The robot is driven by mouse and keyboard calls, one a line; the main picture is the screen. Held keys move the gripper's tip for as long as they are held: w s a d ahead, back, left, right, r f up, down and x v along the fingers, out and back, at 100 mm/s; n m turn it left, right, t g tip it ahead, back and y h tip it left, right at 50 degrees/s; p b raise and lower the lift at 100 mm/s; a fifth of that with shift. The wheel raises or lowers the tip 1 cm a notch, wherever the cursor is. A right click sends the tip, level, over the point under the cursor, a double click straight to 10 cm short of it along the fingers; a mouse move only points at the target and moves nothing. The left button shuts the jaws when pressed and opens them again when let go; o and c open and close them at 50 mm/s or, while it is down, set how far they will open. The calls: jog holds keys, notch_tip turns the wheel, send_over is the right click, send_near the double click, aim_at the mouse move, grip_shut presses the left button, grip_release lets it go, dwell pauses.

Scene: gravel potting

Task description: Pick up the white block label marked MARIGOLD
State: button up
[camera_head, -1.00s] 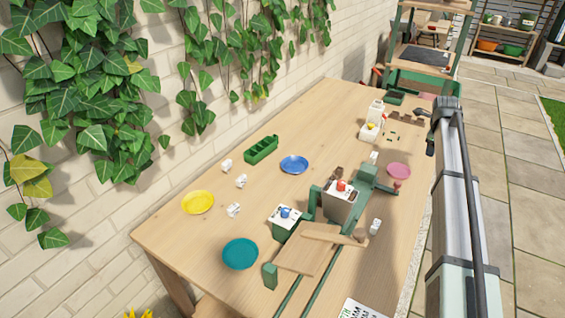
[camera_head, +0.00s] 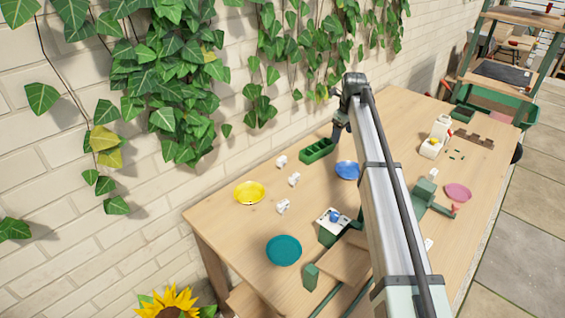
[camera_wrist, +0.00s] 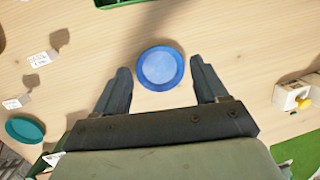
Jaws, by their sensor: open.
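Several small white block labels stand on the table. In the head view, three are near the yellow saucer: a far one (camera_head: 281,161), a middle one (camera_head: 294,179) and a near one (camera_head: 283,206). In the wrist view, one label (camera_wrist: 40,60) and another (camera_wrist: 16,103) show at the left edge with dark lettering too small to read, so I cannot tell which says MARIGOLD. My gripper (camera_wrist: 160,70) is open and empty, with its fingers either side of the blue saucer (camera_wrist: 160,82) in the picture, apparently above it. In the head view my gripper (camera_head: 338,132) is partly hidden by my arm.
A green tray (camera_head: 317,151) lies beside the blue saucer. A yellow saucer (camera_head: 249,193), a teal saucer (camera_head: 284,250) and a pink saucer (camera_head: 458,192) lie around. The ivy wall (camera_head: 150,195) borders the table's back.

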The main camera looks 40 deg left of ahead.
jog(key=n+g, duration=0.1)
jog(key=g, duration=0.1)
send_over(282, 158)
jog(key=d, duration=0.2)
jog(key=f, duration=0.2)
jog(key=a+f, duration=0.1)
jog(key=f, duration=0.4)
jog(key=shift+s+a+f, duration=0.2)
jog(key=shift+a+f, duration=0.2)
jog(key=shift+w+a+f, duration=0.1)
jog(key=shift+a+f, duration=0.05)
jog(key=shift+f, duration=1.3)
jog(key=shift+w+a+f, duration=0.1)
jog(key=shift+a+f, duration=0.05)
jog(key=shift+f, duration=1.25)
jog(key=shift+c, duration=0.4)
jog(key=c, duration=0.9)
jog(key=shift+c, duration=0.2)
jog(key=shift+d+r, duration=0.1)
jog(key=shift+r, duration=0.05)
